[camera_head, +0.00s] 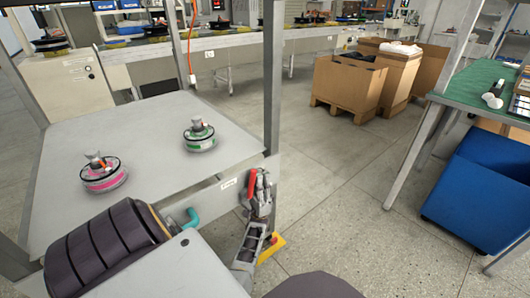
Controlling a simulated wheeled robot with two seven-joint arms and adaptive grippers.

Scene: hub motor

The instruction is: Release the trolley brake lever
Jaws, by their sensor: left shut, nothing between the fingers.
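The trolley (140,139) has a light grey top and stands at the left. My left gripper (259,185) is at the trolley's front right corner, beside its front edge. Its fingers are shut and hold nothing. A yellow piece (272,248) with a little red on it shows just below and right of the gripper's body. A teal curved handle-like piece (190,219) shows below the trolley's front edge, partly hidden by my arm. I cannot tell which of these, if either, is the brake lever. My right gripper is not in view.
A pink-banded hub motor (104,178) and a green-banded one (199,138) sit on the trolley top. A grey upright post (272,80) rises near the gripper. Cardboard boxes (347,88), a blue bin (478,193) and a green-topped bench (475,88) stand right. The floor between is clear.

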